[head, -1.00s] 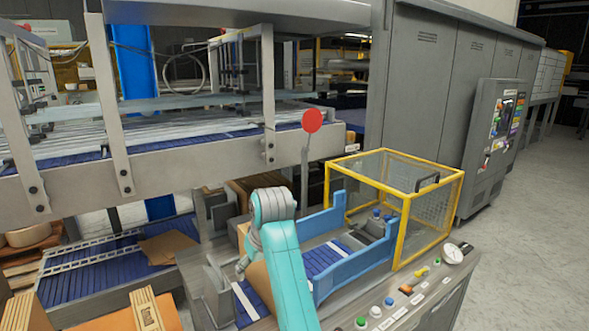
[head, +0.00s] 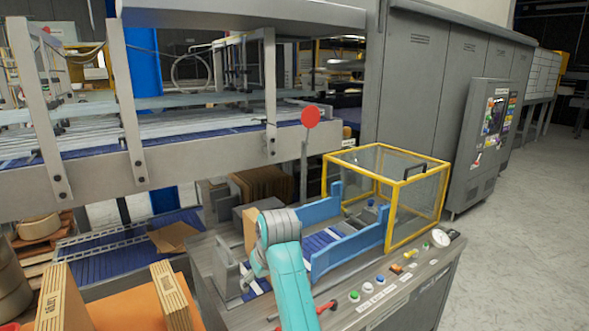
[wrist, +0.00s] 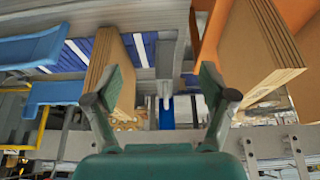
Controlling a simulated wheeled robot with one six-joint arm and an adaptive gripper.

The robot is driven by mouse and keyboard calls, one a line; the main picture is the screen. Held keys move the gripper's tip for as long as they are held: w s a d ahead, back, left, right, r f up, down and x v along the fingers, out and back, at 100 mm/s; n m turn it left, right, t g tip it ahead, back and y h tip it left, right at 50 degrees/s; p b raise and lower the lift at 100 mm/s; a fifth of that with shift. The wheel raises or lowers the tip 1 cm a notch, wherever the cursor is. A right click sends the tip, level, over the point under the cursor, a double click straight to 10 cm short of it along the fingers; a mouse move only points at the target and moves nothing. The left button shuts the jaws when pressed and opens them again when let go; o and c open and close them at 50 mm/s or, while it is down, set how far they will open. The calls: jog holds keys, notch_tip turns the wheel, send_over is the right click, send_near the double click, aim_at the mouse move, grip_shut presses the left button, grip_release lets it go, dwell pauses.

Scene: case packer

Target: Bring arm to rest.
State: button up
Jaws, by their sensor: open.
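My teal arm (head: 292,285) rises from the bottom of the head view and bends over the machine's deck. My gripper (wrist: 165,88) shows in the wrist view with its two dark green fingers wide apart and nothing between them. In the head view the gripper is mostly hidden behind the arm's bend. A stack of flat brown cardboard (wrist: 112,72) stands on the blue belt behind the left finger. I cannot tell from the wrist view whether they touch.
A yellow-framed clear guard (head: 388,215) stands right of blue side rails (head: 345,248). Buttons line the deck's front, near a red handle (head: 325,308). Cardboard stacks (head: 172,295) stand at lower left on an orange surface. A red disc (head: 311,117) stands on a post. Open floor (head: 525,215) lies at right.

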jog(key=s+d+f+m+t, duration=0.1)
jog(key=s+d+f, duration=0.1)
jog(key=f, duration=0.5)
jog(key=s+d+f, duration=0.1)
jog(key=d+f, duration=0.2)
jog(key=f, duration=0.3)
jog(key=s+d+f+m+t, duration=0.1)
jog(key=s+d+f+t, duration=0.1)
jog(key=s+d+f, duration=0.6)
jog(key=s+d+f+m+t, duration=0.2)
jog(key=s+d+f, duration=0.2)
jog(key=s+f, duration=0.7)
jog(key=s+d+r+m+t+h, duration=0.1)
jog(key=s+d+r+t, duration=0.2)
jog(key=s, duration=0.8)
jog(key=s+d+r+h, duration=0.15)
jog(key=s+d, duration=0.25)
jog(key=s, duration=0.7)
jog(key=s+d+r+m+t, duration=0.1)
jog(key=s+d+r+t, duration=0.1)
jog(key=s+r, duration=1.2)
jog(key=shift+s+d+r+m+t, duration=0.3)
jog(key=shift+d+r+t, duration=0.1)
jog(key=shift+r, duration=0.45)
